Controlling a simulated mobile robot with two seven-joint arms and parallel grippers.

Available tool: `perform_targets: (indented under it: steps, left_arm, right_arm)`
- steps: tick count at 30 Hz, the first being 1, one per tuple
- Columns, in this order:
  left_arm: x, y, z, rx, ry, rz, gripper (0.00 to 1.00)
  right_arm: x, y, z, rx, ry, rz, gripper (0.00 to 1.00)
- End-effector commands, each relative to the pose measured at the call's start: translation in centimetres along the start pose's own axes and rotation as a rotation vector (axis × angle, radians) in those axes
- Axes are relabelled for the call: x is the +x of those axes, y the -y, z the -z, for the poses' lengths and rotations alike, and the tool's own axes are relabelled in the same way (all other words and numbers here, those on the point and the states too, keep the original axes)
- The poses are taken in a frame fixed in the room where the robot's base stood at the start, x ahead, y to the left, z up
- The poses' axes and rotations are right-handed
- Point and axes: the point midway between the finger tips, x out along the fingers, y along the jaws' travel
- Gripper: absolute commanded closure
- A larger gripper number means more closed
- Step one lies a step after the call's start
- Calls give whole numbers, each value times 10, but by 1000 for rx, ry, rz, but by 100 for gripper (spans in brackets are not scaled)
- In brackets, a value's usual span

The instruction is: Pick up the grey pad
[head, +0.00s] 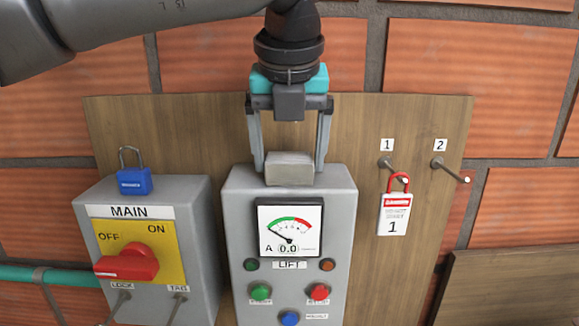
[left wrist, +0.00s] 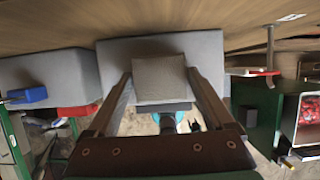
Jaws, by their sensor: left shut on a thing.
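The grey pad (head: 290,169) is a small block at the top edge of the LIFT control box (head: 340,200). My left gripper (head: 291,168) comes down from above, with one finger on each side of the pad, and is shut on it. In the left wrist view the pad (left wrist: 160,80) sits between the two fingers (left wrist: 162,88), in front of the grey box top (left wrist: 205,50). I cannot tell whether the pad still touches the box. My right gripper is in neither view.
The MAIN switch box (head: 195,210) with a red handle (head: 128,263) stands left, a blue padlock (head: 134,181) on top. A red-and-white tag (head: 394,212) hangs from peg 1 (head: 386,163); peg 2 (head: 440,163) is bare. A wooden board (head: 210,120) lies behind.

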Motion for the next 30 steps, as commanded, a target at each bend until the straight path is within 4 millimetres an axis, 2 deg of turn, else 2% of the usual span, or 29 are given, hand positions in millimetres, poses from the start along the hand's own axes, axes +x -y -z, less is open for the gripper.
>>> perform_targets:
  steps: [8,14,20,30]
  left_arm:
    - [-1,0,0,0,1,0,66]
    - [-12,0,-5,-2,3,1,66]
    - [-42,1,-18,-3,4,1,66]
    - [-113,1,-46,-2,2,3,66]
  right_arm:
    - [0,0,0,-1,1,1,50]
    - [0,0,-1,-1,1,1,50]
    - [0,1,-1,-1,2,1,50]
    - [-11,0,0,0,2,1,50]
